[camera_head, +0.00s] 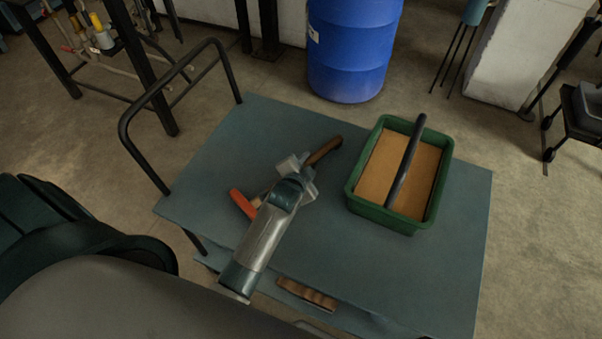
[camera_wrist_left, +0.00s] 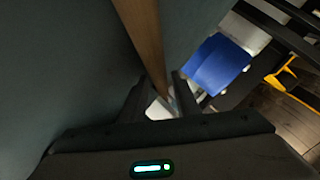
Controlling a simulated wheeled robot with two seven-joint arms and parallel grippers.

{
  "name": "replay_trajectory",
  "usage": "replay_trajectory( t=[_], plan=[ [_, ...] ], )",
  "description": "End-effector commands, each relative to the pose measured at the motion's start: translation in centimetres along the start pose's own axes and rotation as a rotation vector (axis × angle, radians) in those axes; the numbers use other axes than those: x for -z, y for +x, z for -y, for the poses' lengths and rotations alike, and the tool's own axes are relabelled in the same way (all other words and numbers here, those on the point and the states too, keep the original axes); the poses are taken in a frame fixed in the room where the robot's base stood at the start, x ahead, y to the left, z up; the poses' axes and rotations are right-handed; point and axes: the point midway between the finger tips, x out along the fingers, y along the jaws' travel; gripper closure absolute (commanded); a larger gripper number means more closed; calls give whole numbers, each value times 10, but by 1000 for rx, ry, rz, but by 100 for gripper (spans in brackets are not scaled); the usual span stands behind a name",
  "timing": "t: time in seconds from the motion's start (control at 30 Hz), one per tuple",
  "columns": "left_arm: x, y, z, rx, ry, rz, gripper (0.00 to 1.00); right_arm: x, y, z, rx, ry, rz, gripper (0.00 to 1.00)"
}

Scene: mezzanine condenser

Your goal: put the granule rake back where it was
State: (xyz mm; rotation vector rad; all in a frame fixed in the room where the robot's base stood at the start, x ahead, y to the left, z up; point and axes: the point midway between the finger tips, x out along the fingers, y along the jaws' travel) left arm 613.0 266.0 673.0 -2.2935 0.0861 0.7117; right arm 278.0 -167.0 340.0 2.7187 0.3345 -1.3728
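The granule rake (camera_head: 325,150) has a brown wooden handle; I take the orange-red piece (camera_head: 242,203) at the other side of the gripper to be its head. My left gripper (camera_head: 299,176) is over the left part of the cart top, with its fingers closed on the handle. In the left wrist view the wooden handle (camera_wrist_left: 147,40) runs down between the fingers (camera_wrist_left: 162,98). The grip hides the middle of the rake. I cannot tell whether the rake touches the cart top. My right gripper is not in view.
A green tub (camera_head: 384,218) of tan granules, with a black bar across it, stands on the teal cart top (camera_head: 330,245). A brown block (camera_head: 308,293) is at the cart's near edge. A blue drum (camera_head: 352,50) stands behind. The cart's right front is clear.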

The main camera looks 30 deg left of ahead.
Motion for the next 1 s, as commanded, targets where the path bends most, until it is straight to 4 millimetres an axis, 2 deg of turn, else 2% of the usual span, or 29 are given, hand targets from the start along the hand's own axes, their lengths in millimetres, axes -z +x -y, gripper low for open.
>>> replay_trajectory(
  t=[0.4,0.6,0.77,1.0],
  plan=[
    [-1,-68,-1,0,1,0,71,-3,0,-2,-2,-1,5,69],
    [0,-95,0,0,0,0,71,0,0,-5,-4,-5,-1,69],
    [0,-104,0,0,-1,0,71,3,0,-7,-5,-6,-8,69],
    [0,-106,0,0,0,1,71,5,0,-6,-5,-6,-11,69]
  ],
)
